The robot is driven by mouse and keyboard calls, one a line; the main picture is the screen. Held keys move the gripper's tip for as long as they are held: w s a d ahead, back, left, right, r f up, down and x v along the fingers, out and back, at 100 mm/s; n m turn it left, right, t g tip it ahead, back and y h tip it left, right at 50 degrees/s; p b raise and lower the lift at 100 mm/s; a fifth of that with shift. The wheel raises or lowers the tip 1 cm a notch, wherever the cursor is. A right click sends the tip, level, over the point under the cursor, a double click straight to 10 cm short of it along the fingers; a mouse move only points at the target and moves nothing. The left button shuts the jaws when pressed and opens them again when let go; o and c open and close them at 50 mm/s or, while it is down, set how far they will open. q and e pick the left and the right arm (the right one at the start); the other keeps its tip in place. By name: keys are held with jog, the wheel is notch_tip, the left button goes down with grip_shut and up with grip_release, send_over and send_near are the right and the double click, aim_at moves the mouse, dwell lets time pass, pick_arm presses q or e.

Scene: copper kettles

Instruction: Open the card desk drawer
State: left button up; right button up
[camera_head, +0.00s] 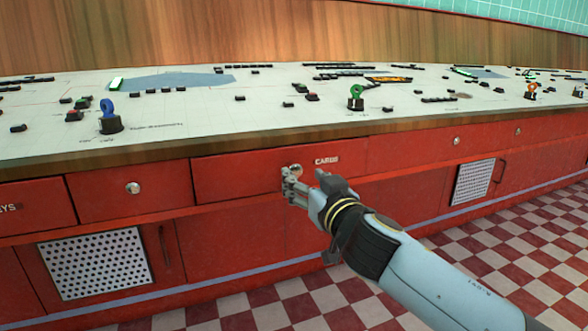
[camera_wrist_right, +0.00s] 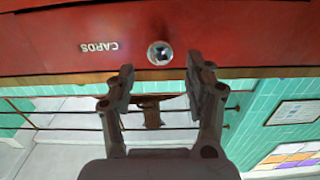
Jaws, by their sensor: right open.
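The card desk drawer (camera_head: 235,178) is a red front labelled CARDS below the desk top, and it looks flush with its neighbours. Its round metal knob (camera_head: 297,168) is partly hidden by my right gripper (camera_head: 291,186) in the head view. In the right wrist view, which is upside down, the knob (camera_wrist_right: 160,53) shows whole on the red drawer front (camera_wrist_right: 225,30), beside the CARDS lettering. There my right gripper (camera_wrist_right: 160,74) is open, its two fingers spread to either side of the knob's line, with nothing between them. My left gripper is not in view.
The desk top (camera_head: 200,125) carries several small switches, a blue-handled key (camera_head: 108,112) and a green one (camera_head: 356,95). Another drawer with a knob (camera_head: 133,188) is to the left. A perforated panel (camera_head: 95,263) sits lower left. The checkered floor (camera_head: 500,245) looks clear.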

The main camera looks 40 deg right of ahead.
aim_at(296, 171)
jog(key=x, duration=0.6)
grip_shut()
dwell(0.4)
